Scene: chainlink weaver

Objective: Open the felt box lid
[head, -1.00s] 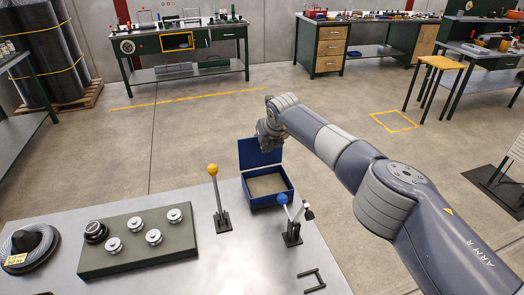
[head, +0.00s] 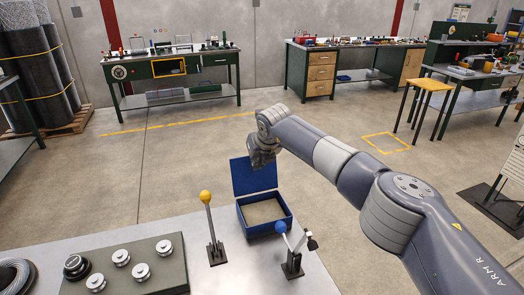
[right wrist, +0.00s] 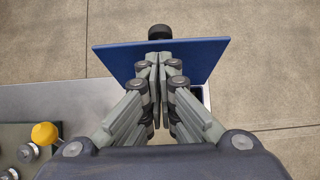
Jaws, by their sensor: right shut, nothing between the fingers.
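The blue felt box (head: 257,231) stands near the far edge of the metal table, its pale lined inside showing. Its blue lid (head: 252,179) is open and stands up at the back of the box. In the right wrist view the lid (right wrist: 110,57) spans the picture ahead of the fingers, with a dark knob (right wrist: 159,32) beyond its far edge. My right gripper (head: 262,157) is at the lid's upper edge, shut and empty. In the right wrist view its closed fingertips (right wrist: 158,60) overlap the lid; I cannot tell whether they touch. My left gripper is out of view.
A yellow-knobbed lever (head: 206,197) stands left of the box, and a blue-knobbed lever (head: 281,227) stands close at its front right. A dark green block (head: 125,275) with several metal rollers lies at the left. Open floor lies beyond the table.

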